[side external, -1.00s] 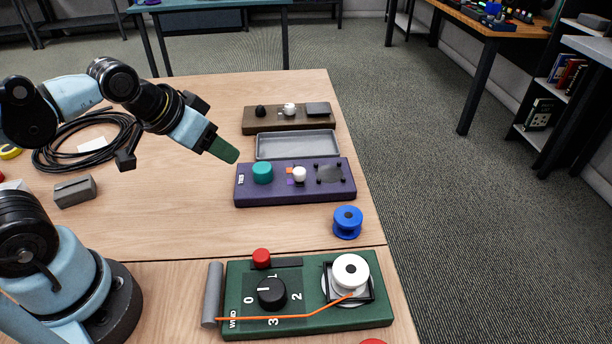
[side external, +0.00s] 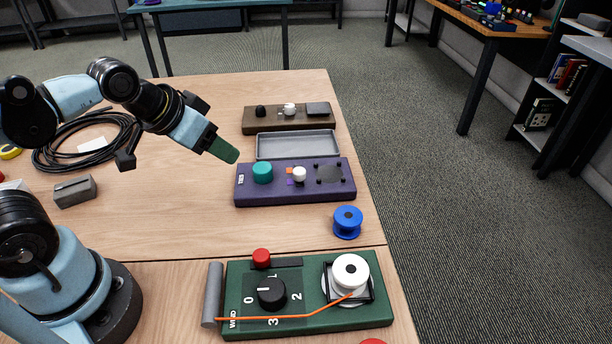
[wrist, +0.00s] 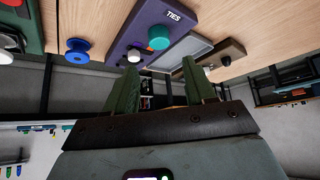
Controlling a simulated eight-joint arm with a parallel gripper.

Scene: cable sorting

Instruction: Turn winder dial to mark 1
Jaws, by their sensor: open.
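The green winder board (side external: 370,308) lies at the front of the table. Its black winder dial (side external: 271,293) is a round knob with a white line, amid the marks 0, 1, 2 and 3. The line lies roughly along the direction of the 0 and 1 side, but I cannot tell exactly which mark it meets. A white spool (side external: 350,271) sits on the board's right with an orange cable (side external: 300,317) running left from it. My gripper (side external: 228,152) is in the air above the table, well away from the dial. In the wrist view my gripper (wrist: 160,85) is open and empty.
A purple TIES board (side external: 262,195) with a teal knob (side external: 263,172) lies near my gripper. Behind it are a grey tray (side external: 297,145) and a brown board (side external: 262,124). A blue spool (side external: 347,222) stands near the right edge. Black cable (side external: 52,157) lies coiled at left.

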